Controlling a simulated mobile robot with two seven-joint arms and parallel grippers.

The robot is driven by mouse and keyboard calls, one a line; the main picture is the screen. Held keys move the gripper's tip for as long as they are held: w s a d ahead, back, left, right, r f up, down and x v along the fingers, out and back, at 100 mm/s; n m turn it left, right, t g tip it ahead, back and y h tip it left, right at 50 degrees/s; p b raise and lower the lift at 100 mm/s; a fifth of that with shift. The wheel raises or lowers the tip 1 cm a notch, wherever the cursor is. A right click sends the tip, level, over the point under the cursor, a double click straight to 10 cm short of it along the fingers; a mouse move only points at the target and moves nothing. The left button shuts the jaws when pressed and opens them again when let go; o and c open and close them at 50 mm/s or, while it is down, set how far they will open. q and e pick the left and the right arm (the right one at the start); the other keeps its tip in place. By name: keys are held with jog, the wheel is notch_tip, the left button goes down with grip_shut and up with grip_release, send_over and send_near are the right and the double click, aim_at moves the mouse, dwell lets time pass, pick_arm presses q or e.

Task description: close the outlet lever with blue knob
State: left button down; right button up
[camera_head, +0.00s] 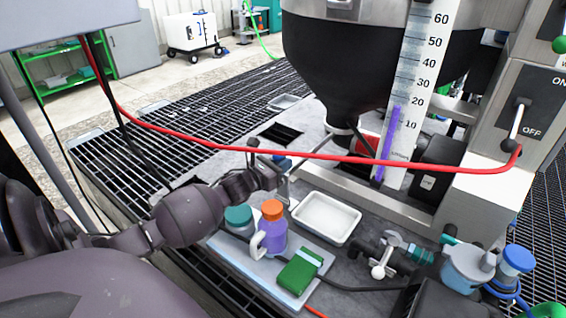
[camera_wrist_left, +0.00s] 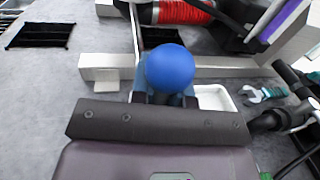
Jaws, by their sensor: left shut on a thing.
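The outlet lever's blue knob (camera_wrist_left: 170,68) sits between the two dark fingers of my left gripper (camera_wrist_left: 166,98) in the left wrist view. The fingers are shut on the knob or just behind it. In the head view my left gripper (camera_head: 268,172) is at the centre, below the dark hopper (camera_head: 375,65). Only a small part of the blue knob (camera_head: 283,162) shows there, as the gripper covers the rest. The lever's arm is mostly hidden. My right gripper is not in view.
A red hose (camera_head: 300,156) crosses just above my left gripper. A white scale (camera_head: 410,90) and metal frame stand to the right.

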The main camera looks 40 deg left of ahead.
pick_arm(q)
jog(key=shift+w+r, duration=0.15)
jog(key=shift+r, duration=0.35)
jog(key=shift+a+r+n+t, duration=0.1)
jog(key=shift+a+n+t, duration=0.2)
jog(key=shift+a+n, duration=0.6)
jog(key=shift+a+f+n+t+y, duration=0.15)
jog(key=shift+a+n, duration=0.2)
jog(key=shift+n, duration=0.5)
jog(key=shift+a+f+n+t+y, duration=0.1)
jog(key=shift+a+n, duration=0.3)
jog(key=shift+n, duration=0.5)
jog(key=shift+a+f+n+t+y, duration=0.15)
jog(key=shift+a+n, duration=0.2)
jog(key=shift+n, duration=0.5)
jog(key=shift+r, duration=0.15)
jog(key=c, duration=1.1)
grip_release()
jog(key=shift+s+a, duration=0.1)
jog(key=shift+s, duration=0.1)
jog(key=s+f, duration=0.1)
jog(key=s, duration=1)
jog(key=shift+a+f+p, duration=0.25)
jog(key=shift+f+p, duration=0.15)
jog(key=shift+c, duration=0.3)
